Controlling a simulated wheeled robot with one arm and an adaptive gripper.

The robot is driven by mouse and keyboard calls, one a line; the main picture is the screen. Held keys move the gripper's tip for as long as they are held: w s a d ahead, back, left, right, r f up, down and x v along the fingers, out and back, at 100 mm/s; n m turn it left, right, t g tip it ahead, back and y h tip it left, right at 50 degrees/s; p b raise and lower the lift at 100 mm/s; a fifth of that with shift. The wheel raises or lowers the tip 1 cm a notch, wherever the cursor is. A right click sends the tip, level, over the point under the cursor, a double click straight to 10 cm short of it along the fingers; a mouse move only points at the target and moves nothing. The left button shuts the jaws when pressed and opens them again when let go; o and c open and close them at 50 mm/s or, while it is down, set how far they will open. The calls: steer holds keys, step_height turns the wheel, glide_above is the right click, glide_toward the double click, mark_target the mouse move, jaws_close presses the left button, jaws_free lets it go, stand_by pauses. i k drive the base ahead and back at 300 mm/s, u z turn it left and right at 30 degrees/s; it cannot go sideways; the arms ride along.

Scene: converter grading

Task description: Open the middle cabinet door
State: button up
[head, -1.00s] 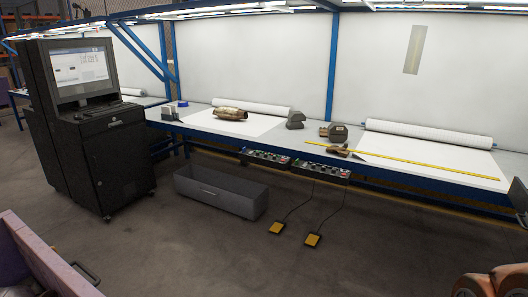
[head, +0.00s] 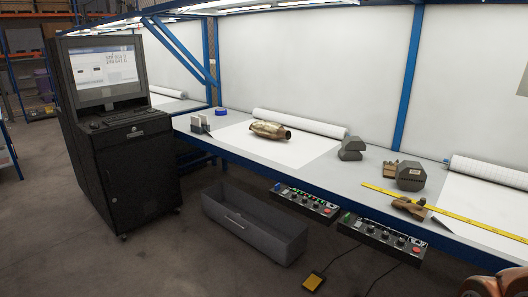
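A black computer cabinet (head: 140,180) stands at the left in the head view. Its lower front is a flat door panel that looks closed, with a small light mark, perhaps a lock, near its left edge. Above the panel is a drawer-like front with a small handle (head: 134,134). A keyboard and a lit monitor (head: 98,75) are on top. I see one such front door here and cannot tell whether it is the middle one.
A blue-framed workbench (head: 240,148) runs to the right, holding a metal converter (head: 269,130) and paper rolls. A grey open bin (head: 255,228) lies on the floor beside the cabinet. A yellow pedal (head: 313,283) is nearer. Floor in front of the cabinet looks clear.

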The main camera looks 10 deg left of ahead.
mark_target(140, 180)
steer(key=u, duration=0.8)
steer(key=i, duration=1.8)
steer(key=u, duration=1.45)
steer(key=i, duration=1.75)
steer(key=u, duration=0.3)
steer(key=i, duration=1.35)
steer(key=u, duration=0.1)
